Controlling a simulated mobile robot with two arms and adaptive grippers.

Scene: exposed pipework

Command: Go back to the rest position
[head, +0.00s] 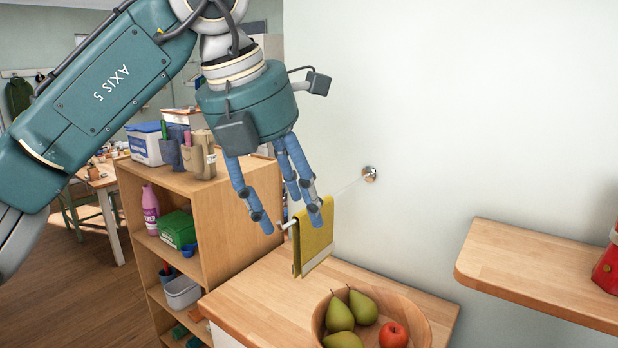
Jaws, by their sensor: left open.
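A yellow-green cloth (314,247) hangs over a thin rail (345,188) that ends at a round metal mount (369,174) on the wall. The fingertips are close to the rail's near end and the cloth's upper left part in the picture. I cannot tell whether they touch it. One finger covers part of the cloth's top edge. My right gripper is not in view.
A wooden counter (255,301) stands below, with a bowl (418,318) of pears and a red apple. A wooden shelf unit (232,212) holding boxes and a pink bottle (150,209) is behind my left gripper. A wall shelf (530,268) juts out at right. The wall above is bare.

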